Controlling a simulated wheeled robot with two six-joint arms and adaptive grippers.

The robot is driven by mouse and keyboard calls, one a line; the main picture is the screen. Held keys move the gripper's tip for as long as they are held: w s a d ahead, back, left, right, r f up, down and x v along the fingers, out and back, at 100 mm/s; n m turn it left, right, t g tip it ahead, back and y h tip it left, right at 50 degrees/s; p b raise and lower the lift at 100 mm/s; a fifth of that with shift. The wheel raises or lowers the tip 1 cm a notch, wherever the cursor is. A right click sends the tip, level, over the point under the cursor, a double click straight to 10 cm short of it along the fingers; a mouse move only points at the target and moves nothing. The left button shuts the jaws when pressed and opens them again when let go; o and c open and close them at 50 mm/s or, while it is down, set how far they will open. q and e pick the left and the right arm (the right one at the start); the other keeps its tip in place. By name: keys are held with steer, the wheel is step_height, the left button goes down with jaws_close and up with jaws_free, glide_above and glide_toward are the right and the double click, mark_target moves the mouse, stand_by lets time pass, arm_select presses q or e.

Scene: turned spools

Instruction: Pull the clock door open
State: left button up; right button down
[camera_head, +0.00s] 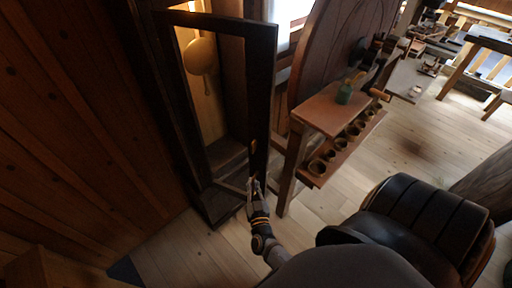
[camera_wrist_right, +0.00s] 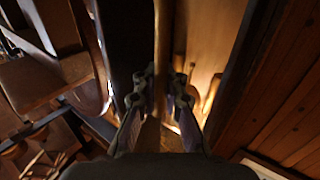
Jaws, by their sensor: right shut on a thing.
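The tall dark-wood clock stands at the left of the head view, with its round brass pendulum (camera_head: 200,56) lit inside. Its door (camera_head: 262,90) is a dark frame that appears to stand ajar, its right stile away from the case. My right gripper (camera_head: 255,186) is at the lower part of that stile. In the right wrist view its fingers (camera_wrist_right: 161,88) are closed around a brown upright bar (camera_wrist_right: 179,35), apparently the door handle. The lit case interior (camera_wrist_right: 210,45) shows beside the bar. The fingers hide part of the handle. My left gripper is not in view.
A plank wall (camera_head: 75,130) is at the left. Pale floor (camera_head: 180,245) is clear in front of the clock.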

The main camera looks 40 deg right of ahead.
steer(key=shift+s+a+f, duration=0.15)
steer(key=shift+s+a, duration=0.15)
steer(key=shift+a, duration=0.05)
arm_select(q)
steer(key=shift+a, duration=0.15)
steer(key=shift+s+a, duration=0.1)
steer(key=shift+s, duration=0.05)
arm_select(e)
steer(key=shift+f, duration=0.1)
steer(key=c, duration=1.4)
jaws_free()
steer(key=shift+s, duration=0.15)
steer(key=shift+c, duration=0.2)
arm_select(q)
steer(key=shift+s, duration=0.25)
arm_select(e)
steer(key=shift+r, duration=0.2)
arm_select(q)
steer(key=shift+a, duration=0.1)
